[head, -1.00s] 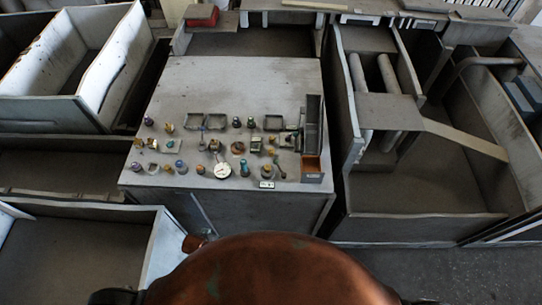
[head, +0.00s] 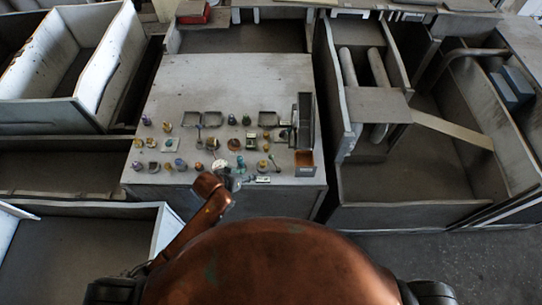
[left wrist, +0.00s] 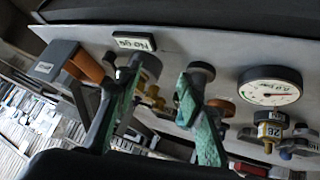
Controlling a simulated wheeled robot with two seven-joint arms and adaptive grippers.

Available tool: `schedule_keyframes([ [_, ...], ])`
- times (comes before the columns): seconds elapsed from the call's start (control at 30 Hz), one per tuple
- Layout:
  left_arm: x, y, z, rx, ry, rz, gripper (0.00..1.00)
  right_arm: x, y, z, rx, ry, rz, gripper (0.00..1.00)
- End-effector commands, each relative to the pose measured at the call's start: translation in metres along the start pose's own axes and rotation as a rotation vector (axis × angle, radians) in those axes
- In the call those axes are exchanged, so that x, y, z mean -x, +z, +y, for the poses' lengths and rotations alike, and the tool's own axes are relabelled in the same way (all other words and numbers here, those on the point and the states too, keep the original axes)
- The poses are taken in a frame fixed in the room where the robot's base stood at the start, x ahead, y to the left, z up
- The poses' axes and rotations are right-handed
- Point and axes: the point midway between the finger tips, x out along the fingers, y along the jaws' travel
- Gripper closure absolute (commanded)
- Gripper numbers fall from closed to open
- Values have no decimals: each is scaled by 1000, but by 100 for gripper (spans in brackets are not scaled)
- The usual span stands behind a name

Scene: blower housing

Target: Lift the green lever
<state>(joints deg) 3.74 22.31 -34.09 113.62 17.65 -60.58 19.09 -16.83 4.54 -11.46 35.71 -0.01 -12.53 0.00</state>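The grey panel (head: 225,85) carries several small knobs, levers and fittings. A small lever with a slim stem (head: 274,162) stands near its front right, left of a grey box; its colour is too small to tell, so I cannot be sure it is the green lever. My left gripper (head: 232,178) is at the panel's front edge, left of this lever, and covers some fittings. In the left wrist view its two greenish fingers (left wrist: 158,110) are spread apart with no held object visible between them. A dark round knob (left wrist: 147,64) shows beyond them. My right gripper is out of view.
A white dial gauge (left wrist: 270,86) and a white label plate (left wrist: 134,42) sit near the fingers. Open metal bins (head: 75,240) flank the panel. Its rear half is clear.

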Motion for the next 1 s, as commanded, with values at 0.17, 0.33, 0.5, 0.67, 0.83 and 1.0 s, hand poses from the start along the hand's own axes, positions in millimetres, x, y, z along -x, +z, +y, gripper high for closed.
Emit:
schedule_keyframes([
  [0.17, -17, -43, 20, -52, 58, 28, 65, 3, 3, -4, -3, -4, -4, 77],
  [0.33, -28, -67, 31, -75, 95, 37, 65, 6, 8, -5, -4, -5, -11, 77],
  [0.5, -35, -75, 34, -78, 107, 38, 65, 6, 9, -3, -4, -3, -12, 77],
  [0.67, -53, -76, 36, -76, 108, 38, 65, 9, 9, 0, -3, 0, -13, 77],
  [0.83, -80, -77, 39, -77, 107, 39, 65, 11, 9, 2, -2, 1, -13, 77],
  [1.0, -100, -78, 41, -78, 107, 39, 65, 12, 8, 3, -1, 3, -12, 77],
])
